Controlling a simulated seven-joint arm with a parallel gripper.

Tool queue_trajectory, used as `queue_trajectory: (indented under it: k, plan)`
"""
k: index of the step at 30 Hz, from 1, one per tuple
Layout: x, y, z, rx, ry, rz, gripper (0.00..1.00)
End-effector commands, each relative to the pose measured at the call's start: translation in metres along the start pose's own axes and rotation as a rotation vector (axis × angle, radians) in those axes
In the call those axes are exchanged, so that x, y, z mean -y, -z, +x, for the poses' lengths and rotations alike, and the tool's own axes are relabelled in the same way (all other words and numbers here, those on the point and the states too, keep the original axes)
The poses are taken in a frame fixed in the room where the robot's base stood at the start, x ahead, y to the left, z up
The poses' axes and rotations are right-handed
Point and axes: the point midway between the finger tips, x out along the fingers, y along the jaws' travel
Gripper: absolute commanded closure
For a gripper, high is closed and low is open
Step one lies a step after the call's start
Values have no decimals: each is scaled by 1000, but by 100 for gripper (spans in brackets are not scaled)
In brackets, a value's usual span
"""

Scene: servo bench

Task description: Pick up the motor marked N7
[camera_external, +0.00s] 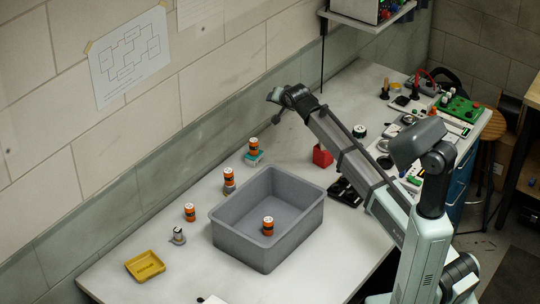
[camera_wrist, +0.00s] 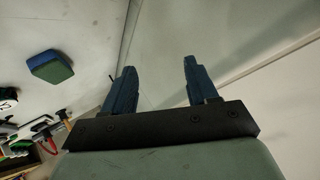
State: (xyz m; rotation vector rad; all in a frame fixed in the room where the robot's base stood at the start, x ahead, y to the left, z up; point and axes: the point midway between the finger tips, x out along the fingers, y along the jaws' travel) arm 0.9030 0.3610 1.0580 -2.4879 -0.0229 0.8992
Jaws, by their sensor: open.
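Several orange and black motors show in the external view. One motor (camera_external: 190,212) stands on the bench left of the grey bin. Another motor (camera_external: 229,175) stands raised behind the bin's left side. A third motor (camera_external: 253,146) stands on a teal block (camera_external: 254,159) behind the bin. A further motor (camera_external: 268,226) stands inside the grey bin (camera_external: 240,247). Their markings are too small to read, so I cannot tell which is N7. My gripper (camera_external: 276,105) is high above the bench, behind the bin. In the wrist view my gripper (camera_wrist: 159,68) is open and empty.
A yellow tray (camera_external: 145,266) and a small grey-white part (camera_external: 178,236) lie at the left. A red box (camera_external: 322,156) stands right of the bin. Tools and a green board (camera_external: 460,108) crowd the right end. The wrist view shows a blue-green block (camera_wrist: 50,67).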

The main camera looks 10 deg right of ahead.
Motion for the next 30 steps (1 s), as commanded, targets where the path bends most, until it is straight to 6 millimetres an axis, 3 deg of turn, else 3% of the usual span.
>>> queue_trajectory:
  k: [1,3,12,20,30]
  plan:
    - [25,-21,-6,35,10,19,42]
    - [52,-47,-16,84,14,53,42]
    - [153,-159,-70,277,1,170,42]
    - [218,-249,-130,423,-41,239,42]
    - [282,-377,-234,607,-215,368,42]
